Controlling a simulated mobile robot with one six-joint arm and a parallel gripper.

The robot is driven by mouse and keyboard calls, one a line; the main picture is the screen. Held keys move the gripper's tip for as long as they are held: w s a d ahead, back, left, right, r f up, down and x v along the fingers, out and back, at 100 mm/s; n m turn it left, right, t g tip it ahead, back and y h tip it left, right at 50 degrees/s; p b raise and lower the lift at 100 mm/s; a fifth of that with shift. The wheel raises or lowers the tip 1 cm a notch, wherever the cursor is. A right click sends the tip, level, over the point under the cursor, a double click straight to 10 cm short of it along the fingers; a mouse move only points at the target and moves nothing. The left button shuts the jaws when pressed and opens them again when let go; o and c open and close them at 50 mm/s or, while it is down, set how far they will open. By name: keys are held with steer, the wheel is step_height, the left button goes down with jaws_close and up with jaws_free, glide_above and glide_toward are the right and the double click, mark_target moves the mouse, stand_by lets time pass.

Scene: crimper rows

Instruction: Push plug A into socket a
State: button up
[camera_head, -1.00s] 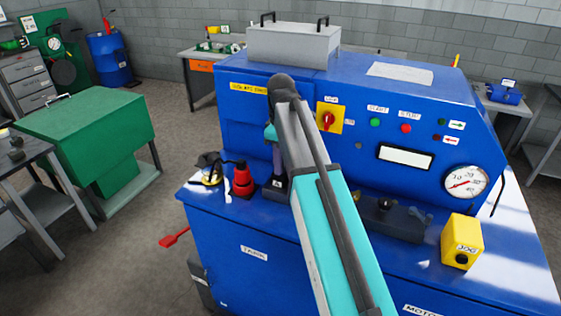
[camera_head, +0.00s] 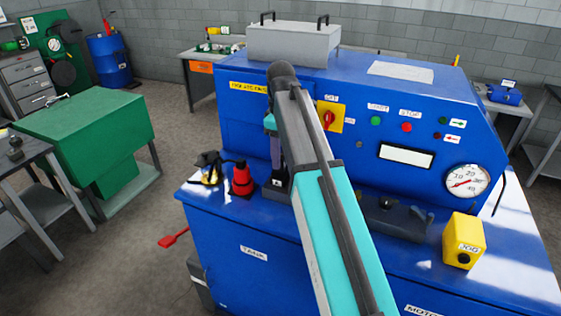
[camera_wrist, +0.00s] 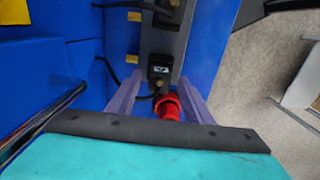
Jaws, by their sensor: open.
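A black plug (camera_wrist: 159,71) with a white label shows in the wrist view; its letter looks like an upside-down A. It sits on a grey strip against the blue machine, with a dark cable at its lower side. My gripper (camera_wrist: 162,80) is open, its two purple fingers on either side of the plug with gaps, apparently not touching it. In the head view a small labelled dark block (camera_head: 277,184) stands beneath my gripper (camera_head: 280,170), partly behind my arm. I cannot tell which opening is socket a, or how deep the plug sits.
A black and yellow item (camera_head: 209,168) stands farther left. A yellow jog box (camera_head: 463,240) is at the right. The blue machine panel rises behind.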

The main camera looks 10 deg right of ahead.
step_height(320, 180, up, 5)
steer(key=shift+r+b, duration=0.15)
steer(key=shift+b, duration=0.75)
steer(key=shift+r+p, duration=2.1)
steer(key=shift+r, duration=0.7)
